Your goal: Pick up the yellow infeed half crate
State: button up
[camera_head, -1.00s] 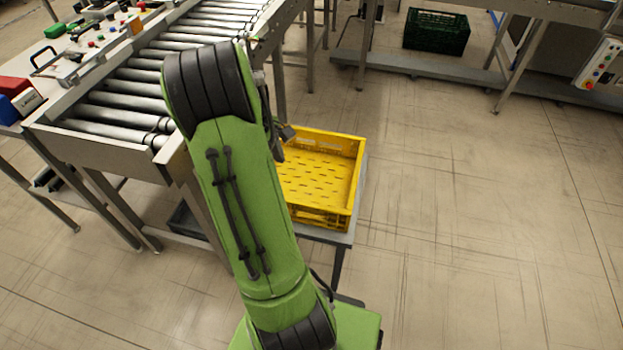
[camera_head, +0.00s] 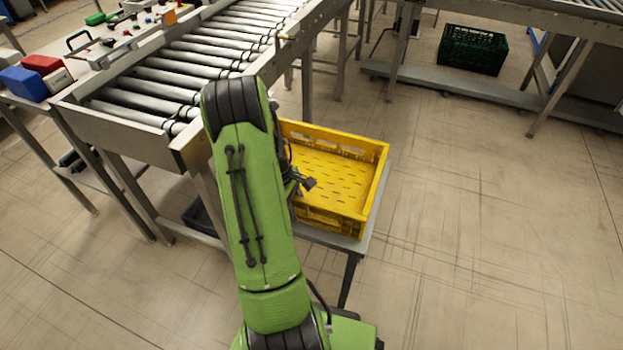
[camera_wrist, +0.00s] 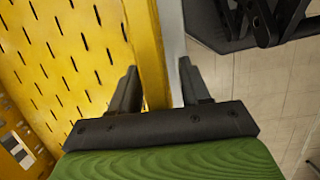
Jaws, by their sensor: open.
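The yellow half crate (camera_head: 383,185) sits upright on a small grey stand beside the roller conveyor in the head view. Its slotted floor shows and looks empty; my arm hides its left part. My gripper (camera_head: 306,184) appears over the crate's near left part, partly hidden by the arm. In the wrist view, my gripper (camera_wrist: 158,82) is open, with its two dark fingers apart. The yellow crate's wall (camera_wrist: 148,50) runs between the fingers in the picture, with the slotted floor on the left. I cannot tell whether the fingers reach below the rim or touch the wall.
The grey stand (camera_head: 352,243) shows along the crate's right and near sides. The roller conveyor (camera_head: 170,82) is close on the left. A dark green crate (camera_head: 473,50) is at the back under another conveyor. The floor at right is clear.

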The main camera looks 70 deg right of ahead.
jog(key=shift+s+f, duration=0.1)
jog(key=shift+f, duration=0.2)
jog(key=shift+r, duration=0.1)
jog(key=shift+c, duration=0.5)
grip_shut()
